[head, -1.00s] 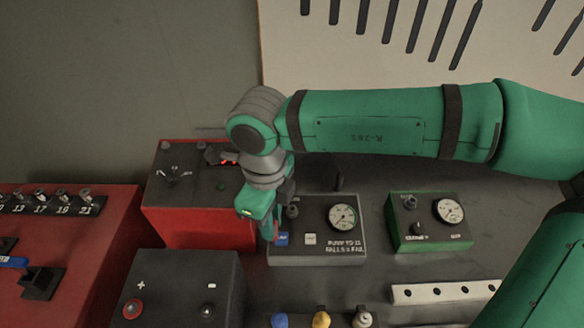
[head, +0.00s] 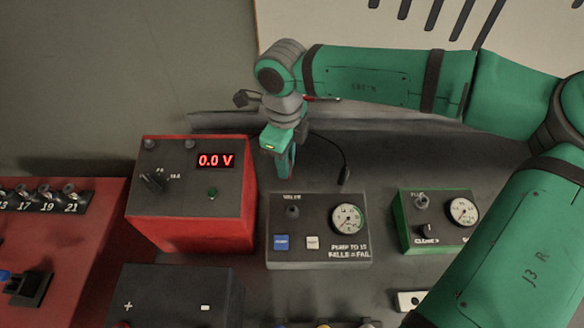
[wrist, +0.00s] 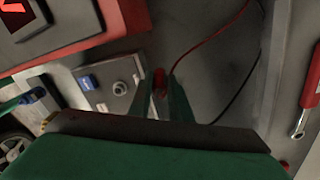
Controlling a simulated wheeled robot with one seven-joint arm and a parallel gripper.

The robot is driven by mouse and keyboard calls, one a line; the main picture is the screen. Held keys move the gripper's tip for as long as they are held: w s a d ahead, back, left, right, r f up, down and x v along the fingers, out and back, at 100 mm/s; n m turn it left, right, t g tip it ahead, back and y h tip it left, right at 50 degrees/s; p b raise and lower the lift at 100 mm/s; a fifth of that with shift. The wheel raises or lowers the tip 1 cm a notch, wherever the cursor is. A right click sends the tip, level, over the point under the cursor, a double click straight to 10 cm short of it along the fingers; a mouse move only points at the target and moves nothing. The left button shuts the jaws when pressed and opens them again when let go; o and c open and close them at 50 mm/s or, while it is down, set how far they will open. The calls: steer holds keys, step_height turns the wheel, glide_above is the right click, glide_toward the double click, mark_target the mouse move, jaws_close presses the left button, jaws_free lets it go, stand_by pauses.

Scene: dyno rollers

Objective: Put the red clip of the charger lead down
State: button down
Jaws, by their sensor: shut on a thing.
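My gripper (head: 284,176) points down over the back of the bench, behind the tester with the gauge. In the wrist view its two green fingers (wrist: 162,88) are shut on the red clip (wrist: 159,76). A red lead (wrist: 205,42) runs from the clip up and right. In the head view the fingers hide the clip. I cannot tell whether the clip touches the bench. The red charger (head: 190,225) stands left of my gripper, its display (head: 215,161) reading 0.0 V. A black lead's end (head: 344,177) lies right of my gripper.
The pump tester (head: 320,250) stands in front of my gripper, and a green gauge box (head: 405,225) to its right. A dark battery block (head: 170,285) is front left. A red-handled tool (wrist: 312,78) lies at the back. Dark bench is bare around the black lead.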

steer(key=w+f, duration=0.1)
steer(key=f, duration=0.1)
steer(key=w+d+f, duration=0.1)
steer(key=w+f, duration=0.2)
steer(key=f, duration=0.1)
steer(key=shift+w+d, duration=0.2)
steer(key=shift+w, duration=0.2)
steer(key=shift+f, duration=1.5)
steer(key=shift+f, duration=0.1)
steer(key=c, duration=1.6)
jaws_free()
steer(key=shift+c, duration=0.2)
steer(key=shift+d, duration=0.1)
step_height(320, 180, up, 12)
